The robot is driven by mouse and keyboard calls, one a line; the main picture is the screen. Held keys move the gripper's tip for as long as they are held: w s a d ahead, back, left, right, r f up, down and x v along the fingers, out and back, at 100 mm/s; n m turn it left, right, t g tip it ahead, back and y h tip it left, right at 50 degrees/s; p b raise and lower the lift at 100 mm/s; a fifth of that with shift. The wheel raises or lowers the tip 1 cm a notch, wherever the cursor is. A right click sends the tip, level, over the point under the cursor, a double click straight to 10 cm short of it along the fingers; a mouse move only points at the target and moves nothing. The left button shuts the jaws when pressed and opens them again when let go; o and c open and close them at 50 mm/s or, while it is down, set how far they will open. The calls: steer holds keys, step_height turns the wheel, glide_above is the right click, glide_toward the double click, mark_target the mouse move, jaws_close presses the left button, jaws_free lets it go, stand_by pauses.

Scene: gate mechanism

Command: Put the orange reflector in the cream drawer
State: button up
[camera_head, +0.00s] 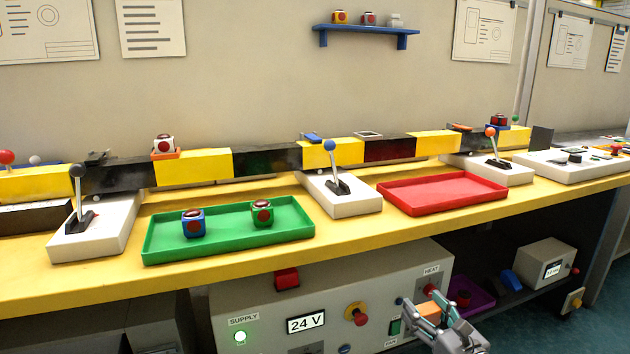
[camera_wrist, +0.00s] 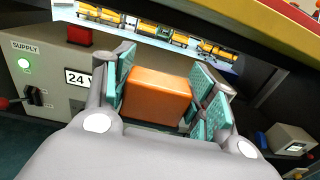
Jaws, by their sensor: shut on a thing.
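My gripper (camera_head: 432,318) is at the lower right of the head view, below the yellow bench's front edge and in front of the supply cabinet. It is shut on the orange reflector (camera_head: 428,309), a small orange block. In the wrist view the reflector (camera_wrist: 157,95) sits between the two teal-padded fingers of my gripper (camera_wrist: 163,70), clear of any surface. I cannot make out a cream drawer in either view.
The cream-grey supply cabinet (camera_head: 265,305) with knobs and a display stands under the yellow bench (camera_head: 345,232). On the bench are a green tray (camera_head: 160,248) with two cubes, an empty red tray (camera_head: 440,190) and several lever boxes. A purple tray (camera_head: 482,301) lies below.

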steer(key=w+a+f+m+h, duration=0.25)
steer(key=w+f, duration=0.25)
steer(key=f, duration=0.6)
steer(key=w+a+f+m+h, duration=0.1)
steer(key=w+a+f+h, duration=0.3)
steer(key=f, duration=0.6)
steer(key=s+r+p, duration=0.3)
steer(key=r+p, duration=1.3)
steer(key=r, duration=0.1)
steer(key=s+r+p, duration=0.3)
steer(key=r+p, duration=1.2)
steer(key=r, duration=0.2)
steer(key=s+f, duration=0.6)
steer(key=f, duration=0.1)
steer(key=shift+d+f+t+y, duration=0.2)
steer(key=shift+d+t+y, duration=0.2)
steer(key=shift+y, duration=0.05)
steer(key=shift+w, duration=0.1)
